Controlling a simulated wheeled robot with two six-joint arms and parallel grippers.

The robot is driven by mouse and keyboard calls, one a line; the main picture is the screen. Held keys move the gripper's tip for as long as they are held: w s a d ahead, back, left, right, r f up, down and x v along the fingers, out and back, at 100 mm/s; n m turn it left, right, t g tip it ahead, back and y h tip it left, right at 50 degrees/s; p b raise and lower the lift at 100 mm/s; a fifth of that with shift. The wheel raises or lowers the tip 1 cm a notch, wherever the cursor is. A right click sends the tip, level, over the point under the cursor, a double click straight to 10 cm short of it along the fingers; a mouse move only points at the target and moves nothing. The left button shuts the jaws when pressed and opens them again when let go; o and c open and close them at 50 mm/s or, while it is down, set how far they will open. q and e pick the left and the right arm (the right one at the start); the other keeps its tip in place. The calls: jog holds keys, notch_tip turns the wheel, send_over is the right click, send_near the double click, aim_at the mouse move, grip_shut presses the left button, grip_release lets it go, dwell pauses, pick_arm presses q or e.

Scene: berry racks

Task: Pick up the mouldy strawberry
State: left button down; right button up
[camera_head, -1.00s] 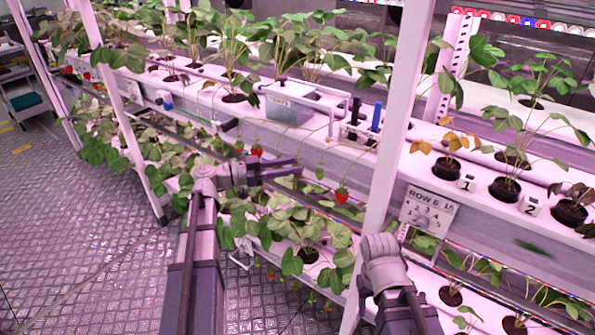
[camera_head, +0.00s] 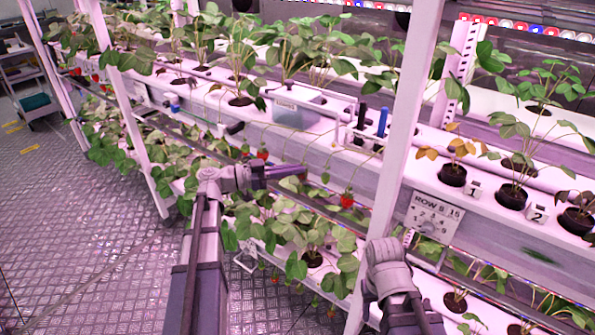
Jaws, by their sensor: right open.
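My left gripper (camera_head: 287,172) reaches right in front of the rack, below the upper trough. Its fingers look close together. A small dull reddish berry (camera_head: 303,178) shows at their tips; whether it is between them I cannot tell, and mould is too small to make out. A red strawberry (camera_head: 347,201) hangs on a stem to the right, apart from the gripper. Another red strawberry (camera_head: 263,154) hangs just above the fingers. My right arm shows at the lower middle-right, but its fingers are not visible.
A white rack post (camera_head: 402,150) stands right of the hanging berries. The upper trough (camera_head: 335,150) runs behind them, and leafy plants (camera_head: 310,235) grow on the lower tier. A row sign (camera_head: 433,215) hangs right of the post. The floor (camera_head: 90,240) at left is clear.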

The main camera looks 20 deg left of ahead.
pick_arm(q)
jog(key=v, duration=1.7)
jog(key=shift+s+a, duration=0.25)
jog(key=shift+a, duration=0.05)
jog(key=shift+s, duration=0.1)
jog(key=shift+s+a, duration=0.3)
jog(key=shift+s, duration=0.45)
jog(key=shift+s+a, duration=0.25)
jog(key=shift+s, duration=0.5)
jog(key=shift+s+a, duration=0.3)
jog(key=shift+s, duration=0.45)
